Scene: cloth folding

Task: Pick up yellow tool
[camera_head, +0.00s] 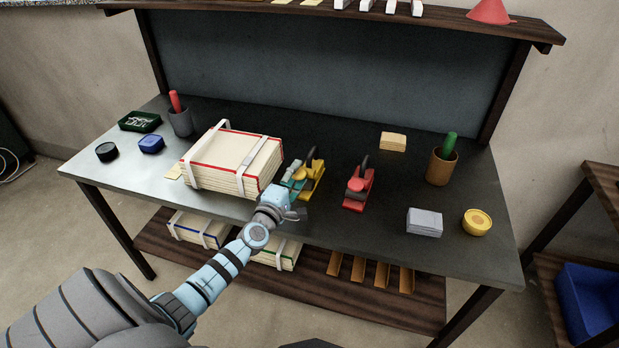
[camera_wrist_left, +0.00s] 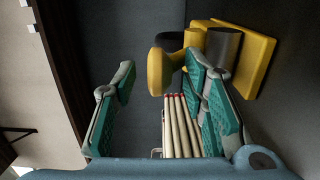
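The yellow tool (camera_head: 316,177) stands on the dark table, right of the stack of strapped boards. In the left wrist view, the yellow tool (camera_wrist_left: 261,52) shows a flat yellow plate, a grey cylinder and a rounded yellow knob. My left gripper (camera_head: 295,181) is beside it on its left and hides part of it. In the left wrist view, my left gripper (camera_wrist_left: 160,90) is open with its green-padded fingers apart. The knob appears beyond the gap between the fingertips, and the right finger overlaps the tool's body. I cannot tell if they touch. My right gripper is not in view.
The board stack (camera_head: 234,160) with red edges and white straps is close to my left gripper. A similar red tool (camera_head: 359,188) stands to the right. Farther right are a grey block (camera_head: 424,222), a yellow round container (camera_head: 477,222) and a brown cup (camera_head: 441,167).

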